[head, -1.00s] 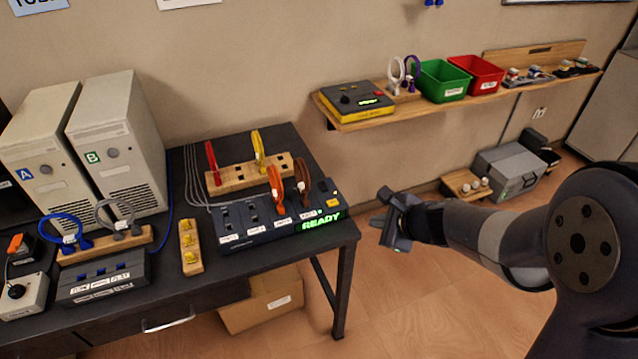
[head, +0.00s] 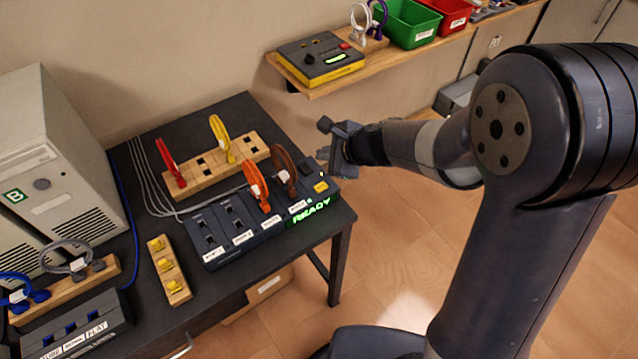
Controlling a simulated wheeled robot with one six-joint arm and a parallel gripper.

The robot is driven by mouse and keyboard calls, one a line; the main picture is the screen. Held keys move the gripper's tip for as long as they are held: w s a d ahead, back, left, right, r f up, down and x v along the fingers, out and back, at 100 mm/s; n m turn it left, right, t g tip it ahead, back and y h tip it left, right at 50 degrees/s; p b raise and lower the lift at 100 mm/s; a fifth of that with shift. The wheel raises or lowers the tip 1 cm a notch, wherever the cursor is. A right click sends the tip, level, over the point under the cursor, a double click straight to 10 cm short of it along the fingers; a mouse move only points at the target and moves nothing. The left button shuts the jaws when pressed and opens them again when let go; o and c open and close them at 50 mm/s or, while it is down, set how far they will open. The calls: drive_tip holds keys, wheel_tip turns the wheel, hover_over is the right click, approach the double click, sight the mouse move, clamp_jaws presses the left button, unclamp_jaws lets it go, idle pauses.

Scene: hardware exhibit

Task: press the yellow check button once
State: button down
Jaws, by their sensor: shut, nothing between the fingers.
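The yellow check button (head: 321,187) is a small yellow square on the right end of the dark tester box (head: 240,249). The box lies on the black table, and its front shows a green lit READY sign (head: 311,206). An orange cable (head: 259,186) and a brown cable (head: 286,168) stand plugged into the box. My gripper (head: 332,174) is shut and empty. It appears just beside the right end of the box, close to the button in the picture; I cannot tell whether it touches anything.
A wooden rack (head: 203,171) with a red cable (head: 171,163) and a yellow cable (head: 223,142) stands behind the box. A wooden shelf (head: 398,56) with a yellow-black device (head: 320,60) is on the wall behind my gripper. The floor right of the table is clear.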

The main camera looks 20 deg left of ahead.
sight(324, 189)
drive_tip(key=shift+f, duration=0.15)
wheel_tip(324, 189, down, 9)
drive_tip(key=b, duration=0.8)
drive_tip(key=shift+r, duration=0.2)
drive_tip(key=shift+f, duration=0.15)
idle(1.5)
drive_tip(key=shift+f+b, duration=0.25)
drive_tip(key=shift+b, duration=0.35)
drive_tip(key=shift+f+b, duration=0.45)
idle(0.3)
drive_tip(key=shift+r, duration=0.15)
drive_tip(key=shift+r+p, duration=0.7)
drive_tip(key=shift+r, duration=0.05)
drive_tip(key=shift+r+p, duration=2.2)
drive_tip(key=shift+r, duration=0.25)
